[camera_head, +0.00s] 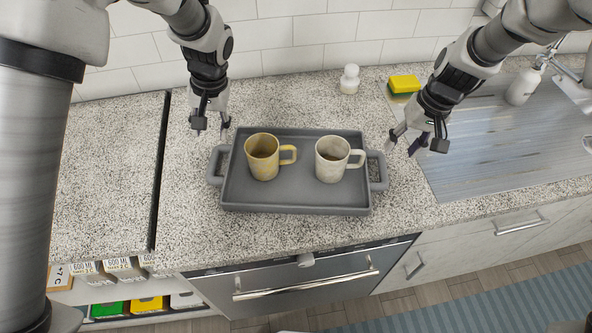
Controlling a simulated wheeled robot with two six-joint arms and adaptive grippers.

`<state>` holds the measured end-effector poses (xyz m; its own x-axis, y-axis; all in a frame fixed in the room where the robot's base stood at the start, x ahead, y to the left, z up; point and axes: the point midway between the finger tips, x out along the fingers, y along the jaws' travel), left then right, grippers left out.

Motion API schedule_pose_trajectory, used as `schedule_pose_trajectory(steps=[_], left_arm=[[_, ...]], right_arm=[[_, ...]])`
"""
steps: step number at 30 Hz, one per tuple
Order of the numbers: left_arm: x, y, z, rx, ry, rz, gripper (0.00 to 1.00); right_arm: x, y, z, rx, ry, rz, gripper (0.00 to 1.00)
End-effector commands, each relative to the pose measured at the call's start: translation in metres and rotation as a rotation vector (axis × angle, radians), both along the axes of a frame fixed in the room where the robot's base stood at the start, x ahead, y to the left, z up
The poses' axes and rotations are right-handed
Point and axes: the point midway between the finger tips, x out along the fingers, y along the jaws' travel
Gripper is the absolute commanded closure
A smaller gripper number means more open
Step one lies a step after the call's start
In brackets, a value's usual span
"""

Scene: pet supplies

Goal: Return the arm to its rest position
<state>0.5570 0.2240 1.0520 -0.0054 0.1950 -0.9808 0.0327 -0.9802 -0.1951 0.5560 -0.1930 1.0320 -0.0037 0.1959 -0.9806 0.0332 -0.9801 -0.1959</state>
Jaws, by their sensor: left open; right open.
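My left gripper (212,128) is open and empty, pointing down above the counter at the tray's back left corner. My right gripper (416,144) is open and empty, to the right of the tray near its right handle. I cannot tell if either touches anything, but no object is between the fingers. A dark grey tray (290,197) with two side handles lies on the counter. A yellow mug (263,160) stands upright in its left half. A cream mug (331,162) stands upright in its right half. Both mug handles point right.
A metal sink area (480,140) lies at the right, with a soap bottle (521,87) and a tap behind it. A yellow sponge (403,85) and a small white jar (349,79) stand at the back. Speckled counter (110,150) is clear at the left.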

Motion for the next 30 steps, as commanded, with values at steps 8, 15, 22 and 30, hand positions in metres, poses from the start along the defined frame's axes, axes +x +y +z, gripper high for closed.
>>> schedule_pose_trajectory(steps=[8, 15, 22, 30], left_arm=[[0.000, 0.000, 0.000, 0.000, 0.000, 0.000, 0.52], [0.000, 0.000, 0.000, 0.000, 0.000, 0.000, 0.52], [0.000, 0.000, 0.006, 0.000, 0.000, 0.000, 0.52], [0.000, 0.000, 0.060, 0.000, 0.000, 0.000, 0.52]], right_arm=[[0.000, -0.005, 0.021, 0.000, 0.001, 0.000, 0.52], [0.000, -0.004, 0.021, 0.000, 0.001, 0.000, 0.52], [0.000, -0.004, 0.027, 0.000, 0.000, 0.000, 0.52], [0.000, -0.004, 0.081, 0.000, 0.000, 0.000, 0.52]])
